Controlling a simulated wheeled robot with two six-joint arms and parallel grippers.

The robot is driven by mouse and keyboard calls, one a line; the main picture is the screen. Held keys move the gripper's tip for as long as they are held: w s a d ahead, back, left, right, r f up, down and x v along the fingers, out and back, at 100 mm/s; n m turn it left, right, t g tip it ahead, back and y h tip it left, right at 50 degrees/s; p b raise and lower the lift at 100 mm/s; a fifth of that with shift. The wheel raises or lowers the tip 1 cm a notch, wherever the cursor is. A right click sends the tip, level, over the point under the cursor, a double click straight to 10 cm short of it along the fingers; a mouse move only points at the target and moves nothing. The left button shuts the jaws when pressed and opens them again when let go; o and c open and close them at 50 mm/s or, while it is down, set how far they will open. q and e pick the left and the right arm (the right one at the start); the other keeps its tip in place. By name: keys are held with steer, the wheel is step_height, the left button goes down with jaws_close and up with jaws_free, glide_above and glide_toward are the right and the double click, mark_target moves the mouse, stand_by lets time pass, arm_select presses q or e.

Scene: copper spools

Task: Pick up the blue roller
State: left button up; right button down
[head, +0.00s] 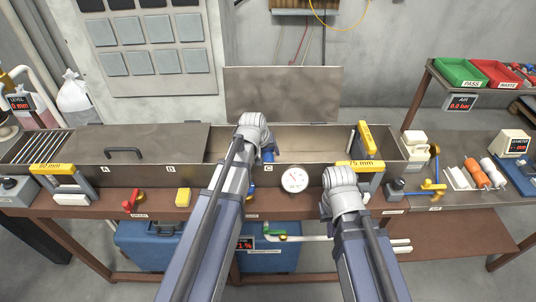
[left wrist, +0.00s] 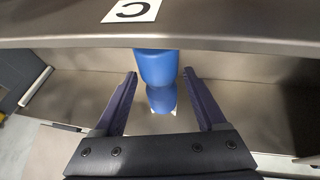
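The blue roller (left wrist: 156,66) lies inside the grey trough, behind the wall section marked C. In the left wrist view it sits between the two fingers of my left gripper (left wrist: 160,73), with a gap on each side. That gripper is open and holds nothing. In the head view only a small piece of the blue roller (head: 268,153) shows beside my left wrist, which hides the rest of it and the fingers. My right arm is in front of the trough to the right; its wrist hides its fingers.
The trough (head: 330,178) has a lid (head: 165,138) over its left part and a raised panel (head: 285,95) behind its open part. A round dial (head: 294,180) is on the front wall. Yellow-topped gauges marked 75 mm (head: 360,164) and 50 mm (head: 52,169) stand along it.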

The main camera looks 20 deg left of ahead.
mark_target(267, 151)
arm_select(q)
jaws_close()
stand_by(0.3)
stand_by(0.4)
step_height(267, 151, up, 10)
steer(key=p, duration=1)
